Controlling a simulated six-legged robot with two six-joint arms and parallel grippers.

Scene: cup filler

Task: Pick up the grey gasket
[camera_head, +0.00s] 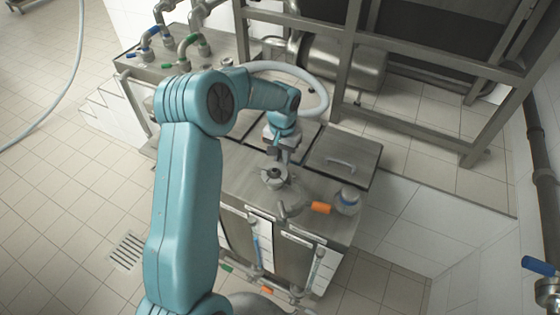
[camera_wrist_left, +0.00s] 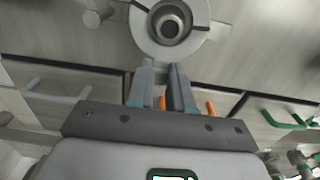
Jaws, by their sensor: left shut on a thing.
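The grey gasket (camera_wrist_left: 142,30) shows in the wrist view as a pale flat ring around a dark round opening (camera_wrist_left: 170,24). My left gripper (camera_wrist_left: 163,70) is shut on the near rim of this ring. In the head view my left gripper (camera_head: 273,158) points down at the top of the metal filler cabinet, just behind a round fitting (camera_head: 273,177). The gasket is too small there to tell apart from the fitting. I cannot tell whether the ring rests on the fitting or is raised above it. My right gripper is not in view.
A pale hose (camera_head: 318,92) curves behind my wrist. A metal frame (camera_head: 400,125) stands at the back right.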

